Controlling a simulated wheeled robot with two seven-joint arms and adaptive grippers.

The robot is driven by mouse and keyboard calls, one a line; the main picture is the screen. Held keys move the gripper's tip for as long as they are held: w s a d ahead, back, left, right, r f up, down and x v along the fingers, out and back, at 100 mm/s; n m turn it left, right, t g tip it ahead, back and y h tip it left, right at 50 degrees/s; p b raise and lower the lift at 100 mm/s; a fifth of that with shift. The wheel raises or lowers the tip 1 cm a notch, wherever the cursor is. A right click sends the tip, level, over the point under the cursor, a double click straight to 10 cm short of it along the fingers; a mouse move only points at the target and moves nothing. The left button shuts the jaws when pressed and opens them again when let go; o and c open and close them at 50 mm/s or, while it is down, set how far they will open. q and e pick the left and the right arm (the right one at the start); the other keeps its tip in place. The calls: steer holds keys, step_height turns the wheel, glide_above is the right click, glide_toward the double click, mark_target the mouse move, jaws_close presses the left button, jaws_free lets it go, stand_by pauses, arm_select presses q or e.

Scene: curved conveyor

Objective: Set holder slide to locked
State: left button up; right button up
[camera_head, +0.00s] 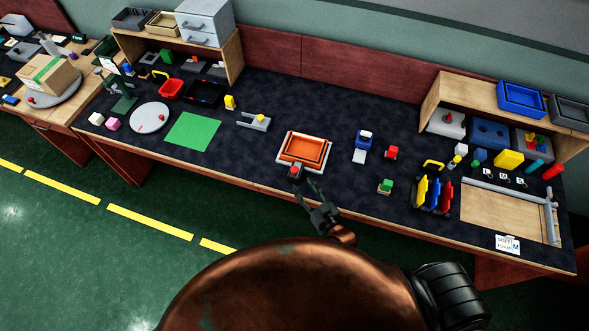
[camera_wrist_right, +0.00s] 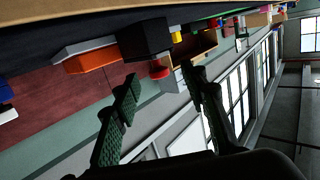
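I cannot tell for sure which part is the holder slide. A small dark block with a red knob (camera_head: 295,171) sits at the front edge of the orange tray (camera_head: 303,150). In the right wrist view a red knob (camera_wrist_right: 159,72) on a black block (camera_wrist_right: 143,40) appears just beyond my fingertips. My right gripper (camera_head: 318,207) is low in front of the tray; in the wrist view its green fingers are apart and empty. My left gripper is not seen.
A green mat (camera_head: 193,131) and a white disc (camera_head: 149,118) lie to the left. A bin of coloured pieces (camera_head: 433,194) is farther right. Dark tabletop between them is clear.

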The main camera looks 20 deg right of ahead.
mark_target(297, 172)
steer(key=shift+w+r+t, duration=0.4)
steer(key=shift+t, duration=0.3)
steer(key=shift+w+a+r+m+h, duration=0.1)
steer(key=shift+w+r+m+h, duration=0.15)
steer(key=shift+w, duration=0.25)
steer(key=w, duration=0.4)
steer(key=w+a, duration=0.1)
steer(key=w, duration=0.1)
steer(key=shift+w+a+f, duration=0.1)
steer(key=shift+w+f, duration=0.05)
steer(key=shift+w, duration=0.25)
jaws_close()
